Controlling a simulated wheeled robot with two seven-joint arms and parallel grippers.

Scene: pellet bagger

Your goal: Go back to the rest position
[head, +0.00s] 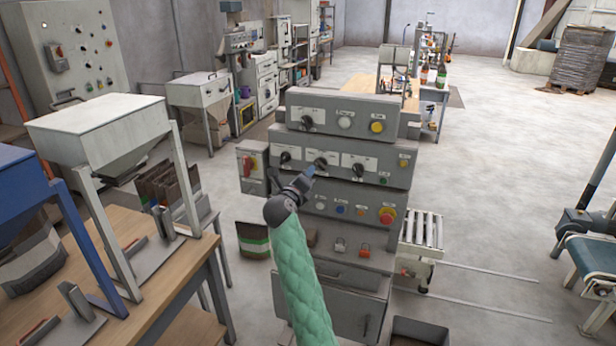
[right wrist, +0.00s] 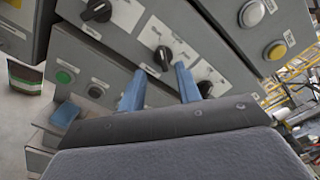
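The grey control console (head: 345,200) stands in the middle of the head view, with stepped rows of black rotary knobs, buttons and labels. My right gripper (head: 309,172) is in front of the console's middle row, close to the middle black knob (head: 321,163). In the right wrist view, its two blue fingers (right wrist: 160,72) are apart, with a black knob (right wrist: 163,57) just beyond and between the tips. I cannot tell whether they touch it. Nothing is held. My left gripper is not in view.
A wooden table (head: 180,285) with hopper stands (head: 100,115) is at the left. A red-switch box (head: 251,165) sits left of the console, and a roller conveyor (head: 423,230) at its right. A belt conveyor (head: 592,255) is far right. Floor between them is open.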

